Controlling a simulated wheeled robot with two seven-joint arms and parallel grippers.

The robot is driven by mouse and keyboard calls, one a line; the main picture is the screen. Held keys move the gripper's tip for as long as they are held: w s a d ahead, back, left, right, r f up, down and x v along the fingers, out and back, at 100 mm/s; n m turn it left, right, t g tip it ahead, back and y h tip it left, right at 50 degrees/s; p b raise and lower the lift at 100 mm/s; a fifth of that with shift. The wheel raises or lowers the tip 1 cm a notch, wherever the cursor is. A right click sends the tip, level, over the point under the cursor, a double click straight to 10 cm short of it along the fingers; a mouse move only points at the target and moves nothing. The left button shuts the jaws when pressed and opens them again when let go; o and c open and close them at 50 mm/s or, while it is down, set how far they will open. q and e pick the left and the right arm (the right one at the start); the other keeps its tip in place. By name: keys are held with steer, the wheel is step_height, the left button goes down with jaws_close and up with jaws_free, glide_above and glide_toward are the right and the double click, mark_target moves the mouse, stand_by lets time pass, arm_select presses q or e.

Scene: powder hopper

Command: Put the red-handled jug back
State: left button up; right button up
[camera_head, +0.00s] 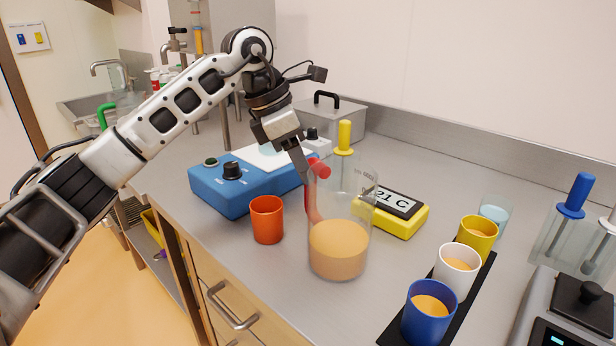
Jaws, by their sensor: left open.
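The jug is a clear cylinder with orange-tan contents (338,250) in its lower part, and it stands upright on the grey counter (230,285). Its red handle (313,205) is on its left side, with a round red end at the top. My left gripper (308,170) reaches down from above to the top of this handle. It is open, with a finger beside the handle; whether it touches the handle I cannot tell. The other finger is mostly hidden. My right gripper is out of view.
An orange cup (267,220) stands left of the jug, before a blue device (225,187). A yellow display block (398,222) is behind right. Yellow, white and blue cups (428,318) with tan contents line a black mat. A grey device (575,310) is at far right.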

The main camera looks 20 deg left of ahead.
arm_select(q)
steer(key=v, duration=0.8)
steer(key=shift+f, duration=0.1)
